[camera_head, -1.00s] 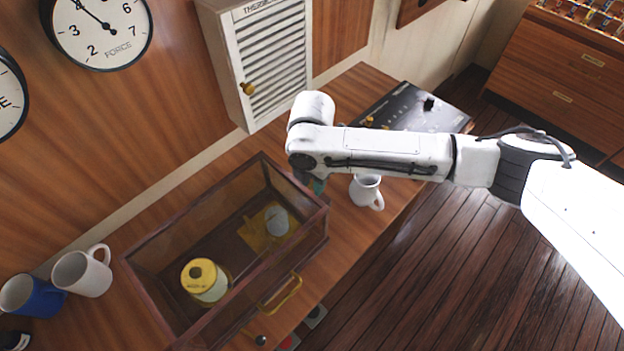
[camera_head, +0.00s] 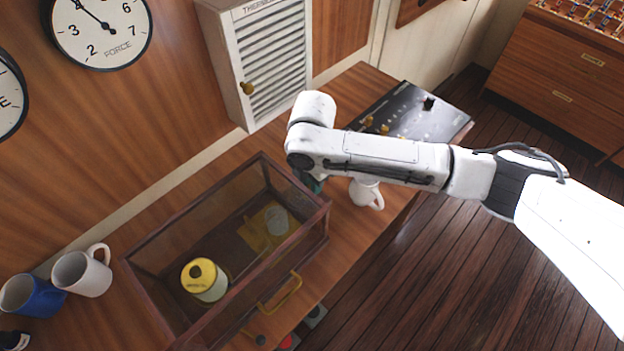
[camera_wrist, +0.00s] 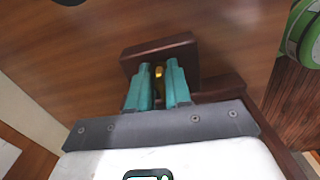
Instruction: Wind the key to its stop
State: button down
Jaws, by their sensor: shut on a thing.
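In the wrist view, my gripper (camera_wrist: 157,82) is shut on a small brass key (camera_wrist: 158,71), with one teal finger on each side of it. Only a little of the key shows between the fingers. Behind it is a dark brown wooden block (camera_wrist: 160,50). How far the key is turned cannot be told. In the head view my gripper (camera_head: 313,184) is mostly hidden below my white arm, beside the far right corner of a glazed wooden case. The key does not show there.
The glazed case (camera_head: 318,215) holds a yellow-topped can (camera_head: 205,279). A white mug (camera_head: 366,193) stands close to my gripper, partly behind my arm. A black panel (camera_head: 410,115) lies further back. A white louvred cabinet (camera_head: 262,65) hangs above. More mugs (camera_head: 82,273) stand at left.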

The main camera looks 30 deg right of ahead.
jog(key=m, duration=0.3)
jog(key=s+m, duration=0.1)
jog(key=m, duration=0.3)
jog(key=shift+a, duration=0.1)
jog(key=m, duration=0.3)
jog(key=shift+s+a+m, duration=0.15)
jog(key=shift+m, duration=0.25)
jog(key=shift+s+m, duration=0.1)
jog(key=shift+m, duration=1.3)
jog(key=c, duration=1.1)
grip_release()
jog(key=shift+o, duration=0.2)
notch_tip(320, 180, up, 11)
